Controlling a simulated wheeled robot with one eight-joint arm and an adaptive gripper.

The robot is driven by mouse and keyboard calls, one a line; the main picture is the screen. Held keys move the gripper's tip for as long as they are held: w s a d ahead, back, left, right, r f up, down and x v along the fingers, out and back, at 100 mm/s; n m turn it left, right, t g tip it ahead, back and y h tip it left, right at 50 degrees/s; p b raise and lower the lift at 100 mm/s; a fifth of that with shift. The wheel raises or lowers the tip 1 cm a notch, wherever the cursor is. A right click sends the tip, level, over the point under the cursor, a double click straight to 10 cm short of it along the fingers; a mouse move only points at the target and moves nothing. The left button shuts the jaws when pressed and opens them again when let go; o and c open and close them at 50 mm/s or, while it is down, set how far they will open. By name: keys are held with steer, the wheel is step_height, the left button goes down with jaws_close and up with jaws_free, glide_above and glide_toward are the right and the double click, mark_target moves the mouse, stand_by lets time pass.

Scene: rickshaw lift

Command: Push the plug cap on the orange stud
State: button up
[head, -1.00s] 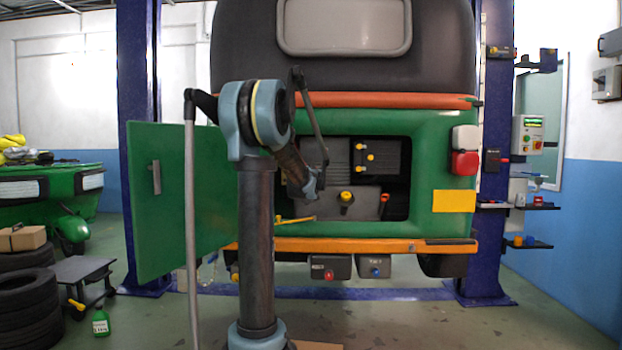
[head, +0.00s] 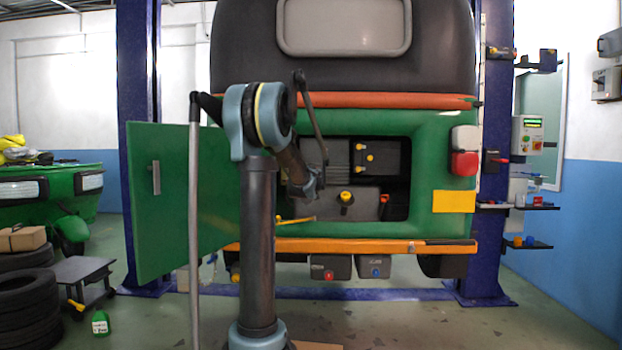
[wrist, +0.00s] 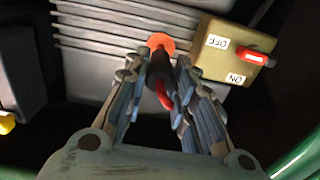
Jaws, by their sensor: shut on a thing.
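The plug cap (wrist: 158,72) is a black boot with a red lead, in the middle of the wrist view. My gripper (wrist: 155,68) is shut on it, with one finger on each side. The orange stud (wrist: 160,42) shows as an orange round part just beyond the cap's far end, against a grey ribbed block. The cap's end overlaps it in the picture, and I cannot tell whether they touch. In the head view my arm reaches into the open rear bay of the green rickshaw, and the gripper's fingertips are hidden there.
A tan box (wrist: 220,50) with a red switch marked OFF and ON stands right of the stud. The grey ribbed block (wrist: 85,50) fills the upper left. The bay's green rim (head: 420,165) surrounds the opening. The open green door (head: 165,200) hangs at its left.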

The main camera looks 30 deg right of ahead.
steer(key=shift+x, duration=2.2)
stand_by(2.7)
steer(key=o, duration=1)
steer(key=shift+o, duration=0.2)
steer(key=shift+c, duration=0.4)
steer(key=v, duration=0.8)
steer(key=shift+a, duration=0.1)
steer(key=v, duration=1.1)
